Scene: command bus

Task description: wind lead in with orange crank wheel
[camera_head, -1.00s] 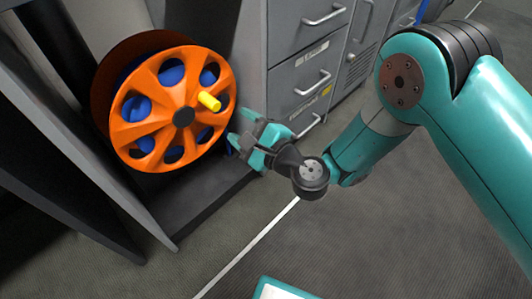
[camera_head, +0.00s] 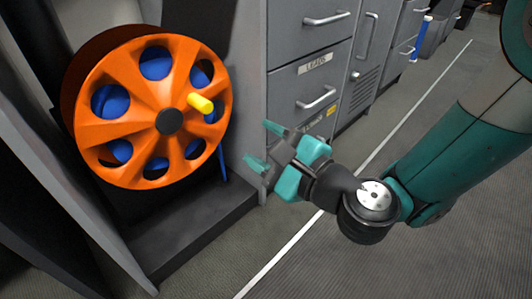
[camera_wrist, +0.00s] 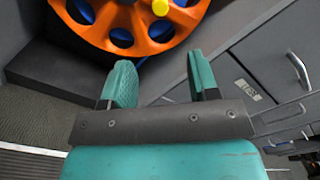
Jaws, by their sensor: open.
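The orange crank wheel (camera_head: 130,98) stands upright on a reel at the left, with a dark hub and several round openings. Blue lead shows through the openings. Its yellow handle (camera_head: 200,103) sticks out at the right of the hub. A piece of blue lead (camera_head: 222,163) hangs below the wheel's right edge. My gripper (camera_head: 262,146) is open and empty, to the right of and below the handle, apart from the wheel. In the wrist view the wheel (camera_wrist: 150,48) and handle (camera_wrist: 161,7) are at the top, beyond the open fingers (camera_wrist: 161,82).
The reel sits in a dark bay with a low black ledge (camera_head: 195,225) and a grey side panel (camera_head: 95,215) at left. Grey drawers (camera_head: 310,85), one labelled LEADS, stand behind my gripper. The carpeted floor with a white line (camera_head: 290,245) is open.

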